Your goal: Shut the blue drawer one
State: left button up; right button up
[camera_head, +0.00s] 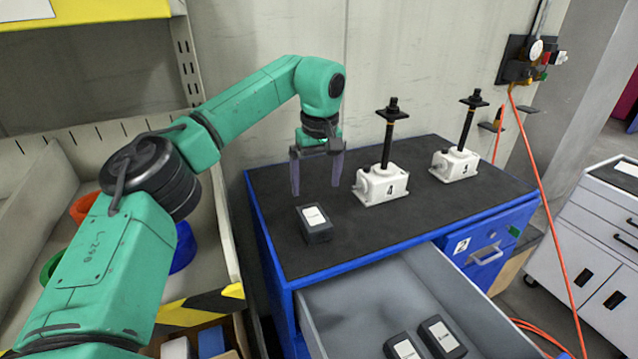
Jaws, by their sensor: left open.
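A blue cabinet (268,235) with a dark top stands in the middle. An open drawer (335,300) with grey walls sticks out of it toward the bottom of the picture; its front and any number on it are out of view. Two dark boxes with white labels, one box (403,346) and another box (442,338), lie in the drawer. My left gripper (317,178) is open and empty, fingers pointing down, above the cabinet top and behind the open drawer. My right gripper is not in view.
Two white screw jacks, one (381,184) and another (455,163), and a dark labelled box (314,224) stand on the cabinet top. A shut blue drawer marked 2 (487,251) is at right. An orange hose (545,190) hangs beyond; a shelf with bins is at left.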

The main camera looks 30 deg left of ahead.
aim_at(349, 314)
jog(key=k+l, duration=0.3)
jog(key=k, duration=0.15)
jog(key=k+l, duration=0.3)
jog(key=k, duration=0.15)
jog(key=k+l, duration=0.3)
jog(key=k, duration=0.15)
